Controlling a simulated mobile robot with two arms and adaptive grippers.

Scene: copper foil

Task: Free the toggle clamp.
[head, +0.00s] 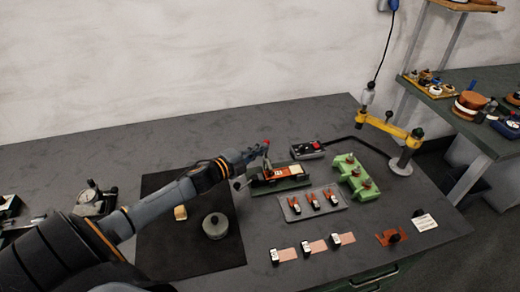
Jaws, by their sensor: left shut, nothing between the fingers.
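The toggle clamp (266,157) looks like the small upright lever with a red tip at the back left of a dark green fixture (292,183). An orange-brown block with a pale label (291,171) sits on that fixture. My left gripper (257,153) reaches in from the left and is shut with nothing in it. Its fingertips are right beside the clamp's lever; I cannot tell whether they touch it. The arm hides part of the clamp's left side. My right gripper is not in view.
A grey tray (322,212) with several small parts stands in front of the fixture. A green block holder (353,175) and a yellow-armed stand (385,127) are to the right. A round grey pot (215,226) stands on the black mat (190,255). Copper strips lie near the front edge.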

